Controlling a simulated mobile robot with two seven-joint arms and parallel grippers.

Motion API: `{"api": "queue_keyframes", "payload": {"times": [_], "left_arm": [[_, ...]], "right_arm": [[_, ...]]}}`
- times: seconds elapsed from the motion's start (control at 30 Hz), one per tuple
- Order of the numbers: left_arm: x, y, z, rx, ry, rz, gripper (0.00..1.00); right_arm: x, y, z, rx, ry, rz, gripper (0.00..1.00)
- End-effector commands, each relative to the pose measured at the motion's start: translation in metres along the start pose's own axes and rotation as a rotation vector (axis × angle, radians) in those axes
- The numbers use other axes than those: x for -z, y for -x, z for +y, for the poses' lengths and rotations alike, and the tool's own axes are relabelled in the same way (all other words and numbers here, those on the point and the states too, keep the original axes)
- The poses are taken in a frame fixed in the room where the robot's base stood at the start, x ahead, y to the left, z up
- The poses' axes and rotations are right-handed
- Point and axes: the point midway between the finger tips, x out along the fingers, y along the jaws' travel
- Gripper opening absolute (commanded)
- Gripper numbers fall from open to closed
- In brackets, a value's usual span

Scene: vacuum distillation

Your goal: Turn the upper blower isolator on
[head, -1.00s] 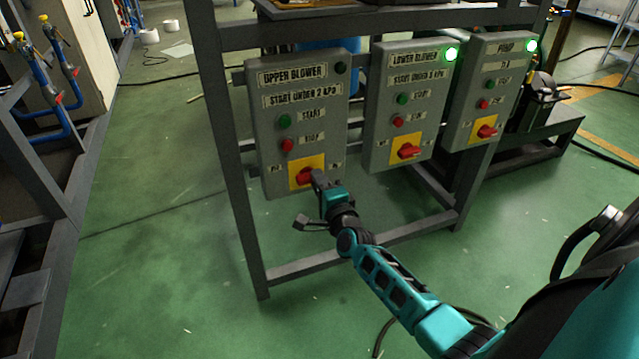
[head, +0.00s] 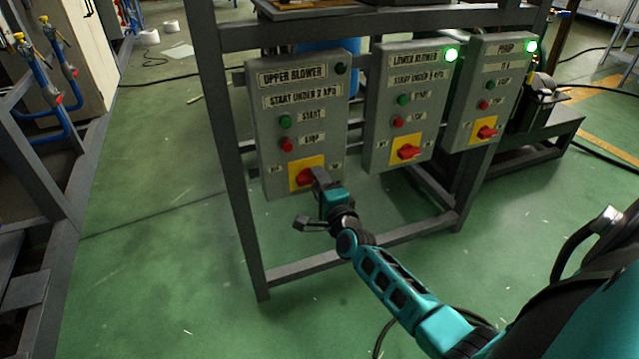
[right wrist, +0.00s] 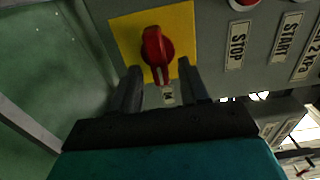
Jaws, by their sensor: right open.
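The upper blower box (head: 300,128) is a grey panel on the left of a frame, with a green start button (head: 285,121), a red stop button (head: 287,145) and an unlit lamp (head: 341,69). Its isolator is a red rotary knob (head: 304,177) on a yellow plate (head: 317,161) at the bottom. My right gripper (head: 317,173) is at the knob and partly covers it. In the right wrist view, the knob (right wrist: 156,50) lies between and just beyond the open fingertips (right wrist: 158,74), with gaps on both sides. My left gripper is not in view.
The lower blower box (head: 411,108) and the pump box (head: 488,93) stand to the right, both with lit green lamps. The grey frame's left leg (head: 240,200) is beside the upper blower box. Green floor (head: 160,230) is open at the left.

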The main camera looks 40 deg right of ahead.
Motion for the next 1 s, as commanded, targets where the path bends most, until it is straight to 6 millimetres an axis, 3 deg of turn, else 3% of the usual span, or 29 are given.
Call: {"api": "queue_keyframes", "payload": {"times": [0.23, 0.53, 0.7, 1.0], "left_arm": [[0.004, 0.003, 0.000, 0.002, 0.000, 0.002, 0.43], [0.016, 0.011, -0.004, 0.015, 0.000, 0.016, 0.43], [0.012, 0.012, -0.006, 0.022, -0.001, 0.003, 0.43], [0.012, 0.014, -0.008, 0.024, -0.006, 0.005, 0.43]], "right_arm": [[0.000, 0.013, -0.001, -0.002, 0.002, 0.000, 0.45], [0.000, 0.074, -0.001, -0.004, 0.002, -0.001, 0.45], [0.000, 0.105, -0.001, -0.002, 0.001, -0.001, 0.45], [0.000, 0.129, 0.000, 0.000, 0.000, 0.000, 0.45]]}}
